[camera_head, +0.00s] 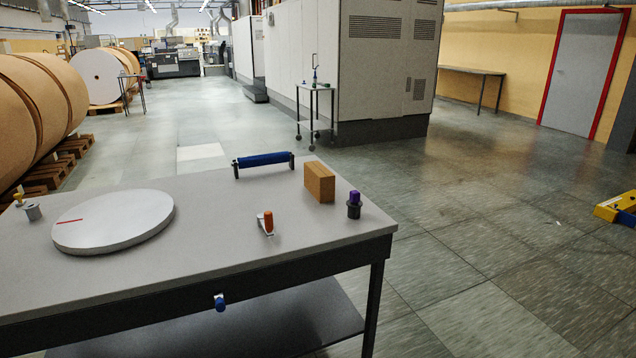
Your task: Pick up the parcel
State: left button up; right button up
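The parcel looks to be the brown box (319,183), a small upright block on the grey table (220,205), near its back right corner. It stands apart from the things around it, and nothing covers it. Neither my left gripper nor my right gripper is in view.
A blue roller (264,159) lies left of the box. A purple-topped dark container (354,204) stands close on its right. An orange-handled tool (267,222) is in front. A round white disc (115,220) fills the table's left.

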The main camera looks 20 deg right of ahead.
aim_at(319, 180)
jog(key=u, duration=0.35)
jog(key=l+u, duration=0.65)
jog(key=l, duration=0.2)
jog(key=l+u, duration=0.1)
jog(key=l, duration=0.35)
jog(key=k+l, duration=0.15)
jog(key=l, duration=0.35)
jog(key=l+u, duration=0.15)
jog(key=l, duration=0.3)
jog(key=k+l+u, duration=0.1)
jog(key=l, duration=0.35)
jog(key=k, duration=0.05)
